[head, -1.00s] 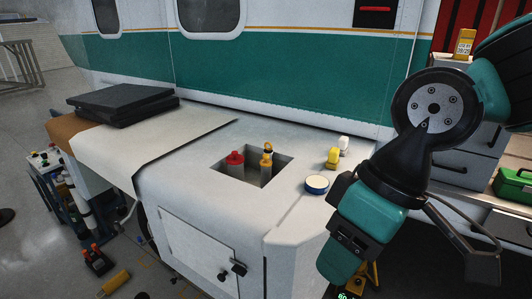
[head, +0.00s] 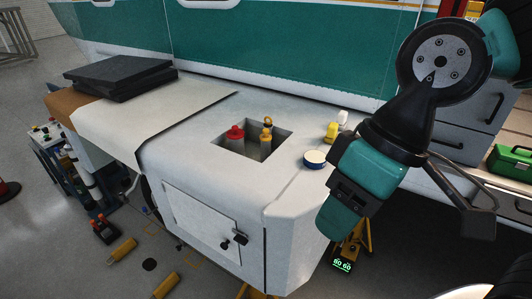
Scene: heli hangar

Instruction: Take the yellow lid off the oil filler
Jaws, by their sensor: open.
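The oil filler (head: 266,148) stands upright in a square recess (head: 285,132) in the white deck. Its yellow lid (head: 266,133) is on top, with a small yellow-orange knob above it. A red-capped filler (head: 235,133) stands to its left in the same recess. My arm shows at the right, to the right of the recess and apart from the fillers. I cannot make out my gripper's fingertips in the head view.
A round white-topped tin (head: 315,158), a yellow bottle (head: 331,132) and a white bottle (head: 342,117) stand right of the recess. Dark pads (head: 120,82) lie at the deck's left. A green toolbox (head: 511,162) is far right.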

